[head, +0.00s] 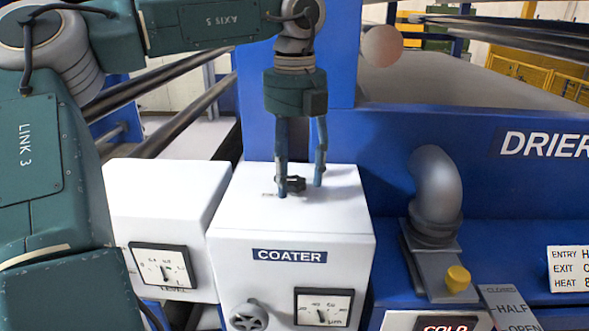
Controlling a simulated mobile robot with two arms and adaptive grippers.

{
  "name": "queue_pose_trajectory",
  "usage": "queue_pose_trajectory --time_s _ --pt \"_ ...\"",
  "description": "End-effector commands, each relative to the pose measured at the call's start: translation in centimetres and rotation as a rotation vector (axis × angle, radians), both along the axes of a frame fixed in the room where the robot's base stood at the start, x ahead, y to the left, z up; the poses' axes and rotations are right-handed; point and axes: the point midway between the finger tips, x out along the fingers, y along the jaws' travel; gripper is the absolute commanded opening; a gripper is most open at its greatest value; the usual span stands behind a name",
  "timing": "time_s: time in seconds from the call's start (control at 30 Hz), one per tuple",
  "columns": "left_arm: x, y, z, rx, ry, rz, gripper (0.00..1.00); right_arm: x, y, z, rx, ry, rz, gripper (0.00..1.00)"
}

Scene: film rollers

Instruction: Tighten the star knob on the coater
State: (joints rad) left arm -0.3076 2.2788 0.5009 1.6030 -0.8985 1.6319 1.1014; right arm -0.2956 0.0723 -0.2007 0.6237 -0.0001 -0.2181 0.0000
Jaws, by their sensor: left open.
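The coater (290,222) is a white box with a blue "COATER" label in the head view. A small dark star knob (294,183) sits on its top face. My left gripper (301,189) points down from above with its two blue fingers apart, one on each side of the knob. The left finger's tip is close to the knob; I cannot tell whether it touches. The right finger stands a little clear of it. My right gripper is not in view.
The coater's front has a round grey handwheel (248,316) and a dial gauge (323,307). A white box with a level gauge (163,267) stands to the left. The blue drier (500,190) with a grey elbow pipe (436,185) is to the right.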

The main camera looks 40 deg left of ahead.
Motion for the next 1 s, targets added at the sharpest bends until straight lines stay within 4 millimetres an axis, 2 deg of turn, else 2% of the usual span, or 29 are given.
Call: queue_pose_trajectory --time_s 0.17,0.4,0.77,1.0 --pt "0.0 0.01 -0.04 0.001 0.001 0.0 0.54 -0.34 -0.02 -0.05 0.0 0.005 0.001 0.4" --pt "0.0 0.01 -0.02 0.001 0.001 0.0 0.09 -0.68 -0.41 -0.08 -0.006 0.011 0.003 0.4" --pt "0.01 0.04 0.01 0.001 0.0 -0.045 0.09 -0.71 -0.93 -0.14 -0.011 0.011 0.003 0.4" --pt "0.0 0.08 0.03 0.002 0.001 -0.191 0.09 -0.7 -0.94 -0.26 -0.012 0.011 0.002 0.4"
